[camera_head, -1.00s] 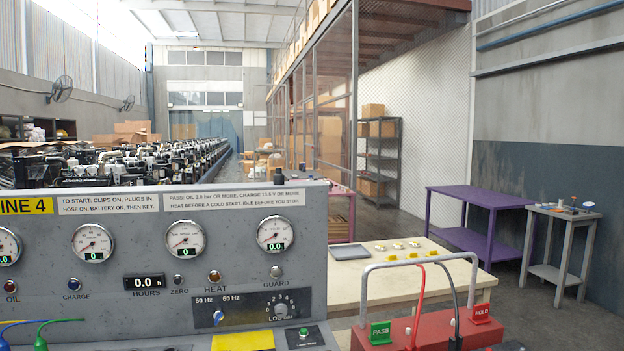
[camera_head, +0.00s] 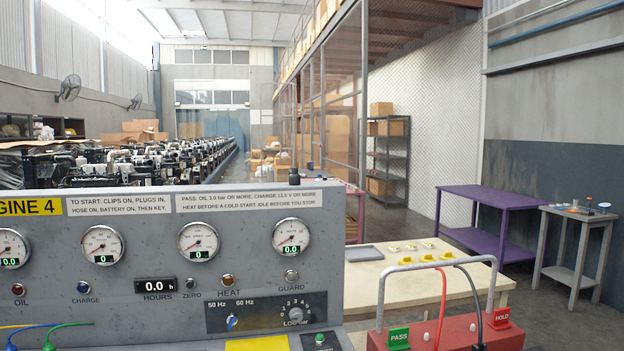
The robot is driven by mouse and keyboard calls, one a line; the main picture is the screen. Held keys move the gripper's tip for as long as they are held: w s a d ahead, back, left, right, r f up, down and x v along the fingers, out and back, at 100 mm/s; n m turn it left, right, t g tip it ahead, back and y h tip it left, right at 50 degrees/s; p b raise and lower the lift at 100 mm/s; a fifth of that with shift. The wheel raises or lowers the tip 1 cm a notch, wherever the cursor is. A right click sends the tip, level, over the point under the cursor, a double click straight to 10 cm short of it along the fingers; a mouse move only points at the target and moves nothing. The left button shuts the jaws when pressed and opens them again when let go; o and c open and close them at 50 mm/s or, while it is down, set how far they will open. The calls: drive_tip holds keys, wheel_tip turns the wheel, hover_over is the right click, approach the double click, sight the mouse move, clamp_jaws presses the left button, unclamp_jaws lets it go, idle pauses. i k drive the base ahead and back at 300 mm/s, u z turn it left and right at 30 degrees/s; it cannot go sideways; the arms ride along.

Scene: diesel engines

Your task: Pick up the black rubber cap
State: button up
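I cannot make out a black rubber cap for certain in the head view. A small dark upright thing (camera_head: 294,178) shows at the top edge of the grey gauge panel, too small to identify. Several small items (camera_head: 576,208) lie on the small grey table at the far right, also too small to tell apart. My gripper is not in view.
The grey gauge panel (camera_head: 160,290) fills the lower left. A red box (camera_head: 455,332) with a grey handle stands at the lower right, before a cream table (camera_head: 400,277). A purple table (camera_head: 487,198) and small grey table (camera_head: 575,240) stand behind, with open floor around.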

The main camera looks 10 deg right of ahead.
sight(294, 178)
drive_tip(key=u, duration=0.05)
drive_tip(key=i, duration=1)
drive_tip(key=z, duration=0.05)
